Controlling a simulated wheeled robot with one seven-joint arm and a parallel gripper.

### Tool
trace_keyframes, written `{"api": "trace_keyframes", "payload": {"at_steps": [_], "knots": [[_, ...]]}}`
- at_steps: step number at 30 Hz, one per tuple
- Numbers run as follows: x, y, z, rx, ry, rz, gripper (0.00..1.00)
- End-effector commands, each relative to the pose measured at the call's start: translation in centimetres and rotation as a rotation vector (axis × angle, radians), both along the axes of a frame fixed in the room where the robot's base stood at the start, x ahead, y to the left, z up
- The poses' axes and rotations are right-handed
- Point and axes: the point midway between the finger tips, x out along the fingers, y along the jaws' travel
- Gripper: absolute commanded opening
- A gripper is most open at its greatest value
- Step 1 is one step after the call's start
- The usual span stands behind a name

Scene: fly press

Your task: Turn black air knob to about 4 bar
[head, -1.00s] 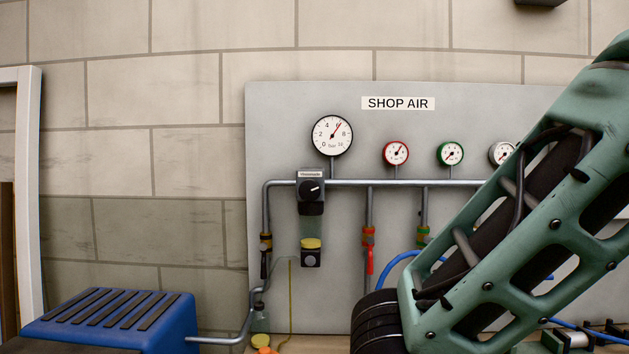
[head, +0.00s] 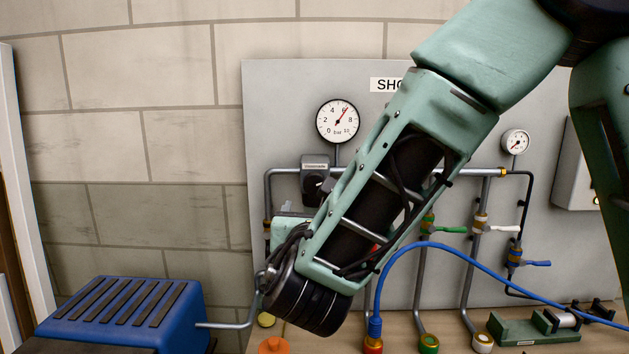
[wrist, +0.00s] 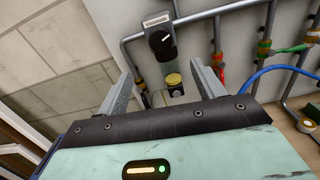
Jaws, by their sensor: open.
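The black air knob (wrist: 160,42) with a white pointer mark is on the regulator on the grey panel. In the head view the knob (head: 311,186) is partly hidden by my arm. The large white bar gauge (head: 338,121) above it has its red needle near 6. My gripper (wrist: 159,66) is open and empty. In the wrist view its two fingers point toward the panel, one on each side of the regulator's lower part, with the knob just beyond the tips. The exact gap to it cannot be told.
A yellow-topped part (wrist: 173,79) sits below the knob, between the fingers in the picture. Pipes and coloured valves (head: 515,256) lie to the right. A blue hose (head: 470,255) crosses the panel. A blue slotted block (head: 125,312) stands at the left.

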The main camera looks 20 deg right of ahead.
Motion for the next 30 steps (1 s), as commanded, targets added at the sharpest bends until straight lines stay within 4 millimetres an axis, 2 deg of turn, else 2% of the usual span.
{"api": "trace_keyframes", "payload": {"at_steps": [18,24,30], "knots": [[11.9,-4.1,0.4,0.005,0.004,-0.006,0.68],[14.1,-4.7,0.2,0.004,0.002,-0.003,0.68],[14.9,-4.9,0.0,0.004,0.002,-0.002,0.68]]}}
